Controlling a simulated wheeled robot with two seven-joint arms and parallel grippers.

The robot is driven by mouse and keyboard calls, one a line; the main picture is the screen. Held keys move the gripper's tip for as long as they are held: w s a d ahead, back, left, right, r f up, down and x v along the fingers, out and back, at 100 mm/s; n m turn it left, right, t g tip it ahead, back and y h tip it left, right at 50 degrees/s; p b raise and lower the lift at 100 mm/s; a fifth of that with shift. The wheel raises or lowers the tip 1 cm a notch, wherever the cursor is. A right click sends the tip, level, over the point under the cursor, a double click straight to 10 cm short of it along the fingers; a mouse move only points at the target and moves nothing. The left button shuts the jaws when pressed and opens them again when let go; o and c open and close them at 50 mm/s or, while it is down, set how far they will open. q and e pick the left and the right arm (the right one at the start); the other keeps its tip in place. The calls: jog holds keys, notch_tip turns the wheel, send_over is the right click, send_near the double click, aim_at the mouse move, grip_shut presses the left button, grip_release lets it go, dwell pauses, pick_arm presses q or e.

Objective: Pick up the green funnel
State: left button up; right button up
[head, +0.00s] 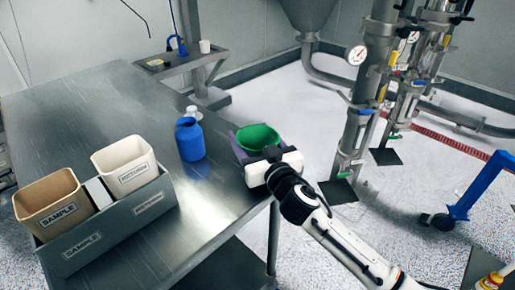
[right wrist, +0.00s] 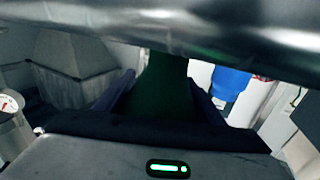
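The green funnel (head: 258,136) is at the right edge of the metal table in the head view, its wide mouth upward. My right gripper (head: 257,140) is at the funnel, with a purple finger along its left side. In the right wrist view the dark green funnel (right wrist: 162,92) fills most of the gap between the two fingers of my right gripper (right wrist: 162,85). The fingers flank it closely, but I cannot tell whether they press on it. Part of the funnel is hidden behind the gripper body. My left gripper is not in view.
A blue bottle (head: 190,140) and a small white item (head: 194,112) stand left of the funnel. A grey holder (head: 105,236) carries a brown bin (head: 50,203) and a cream bin (head: 124,165). The table's (head: 85,115) far part is clear. Pipes (head: 358,135) stand beyond, right.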

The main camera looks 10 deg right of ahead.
jog(key=c, duration=0.4)
